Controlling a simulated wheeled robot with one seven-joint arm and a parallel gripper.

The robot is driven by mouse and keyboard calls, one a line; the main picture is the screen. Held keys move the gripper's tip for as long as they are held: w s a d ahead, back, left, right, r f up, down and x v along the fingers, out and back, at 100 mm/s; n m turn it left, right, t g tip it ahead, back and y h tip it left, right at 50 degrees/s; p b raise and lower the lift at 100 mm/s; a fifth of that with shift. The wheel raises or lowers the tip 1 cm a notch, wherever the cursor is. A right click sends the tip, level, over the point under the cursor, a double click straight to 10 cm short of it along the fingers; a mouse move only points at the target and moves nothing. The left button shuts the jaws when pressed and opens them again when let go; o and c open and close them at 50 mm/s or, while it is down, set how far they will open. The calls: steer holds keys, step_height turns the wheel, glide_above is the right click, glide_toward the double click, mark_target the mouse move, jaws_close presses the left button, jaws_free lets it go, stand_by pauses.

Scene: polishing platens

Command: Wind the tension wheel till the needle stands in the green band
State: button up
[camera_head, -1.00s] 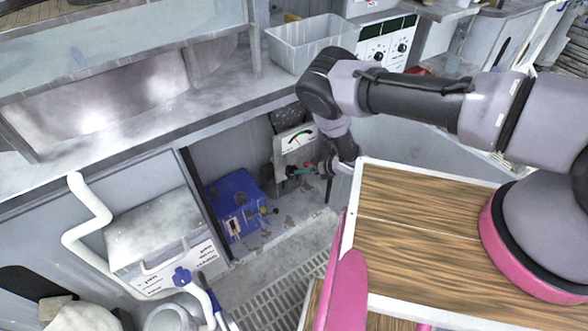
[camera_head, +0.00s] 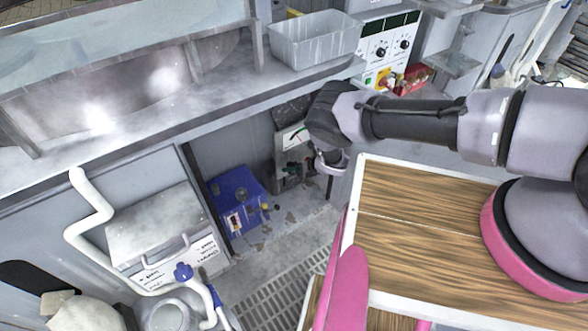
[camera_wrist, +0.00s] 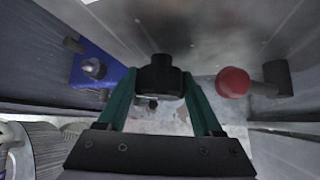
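The gauge (camera_head: 289,137) is a pale plate with a dial on the grey machine under the bench. My arm partly covers it, and the needle's place in the green band cannot be read. In the wrist view a black round knob (camera_wrist: 161,82), likely the tension wheel, lies between the tips of my gripper (camera_wrist: 160,84). The two green fingers stand close on either side of it. Whether they press on it is not clear.
A red ball knob (camera_wrist: 233,82) on a dark stem sits close to the right finger. A blue box (camera_head: 237,200) stands left of the gauge. The bench edge (camera_head: 215,125) runs above, with a grey bin (camera_head: 315,42) on it. A wood-topped surface (camera_head: 430,220) lies to the right.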

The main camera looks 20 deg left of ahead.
steer(key=c, duration=0.5)
steer(key=shift+c, duration=0.2)
steer(key=shift+w+d+m+g+y, duration=0.1)
steer(key=shift+m+g+y, duration=0.85)
steer(key=shift+y, duration=0.25)
steer(key=shift+m+g+y, duration=0.65)
steer(key=shift+y, duration=0.25)
steer(key=o, duration=1.1)
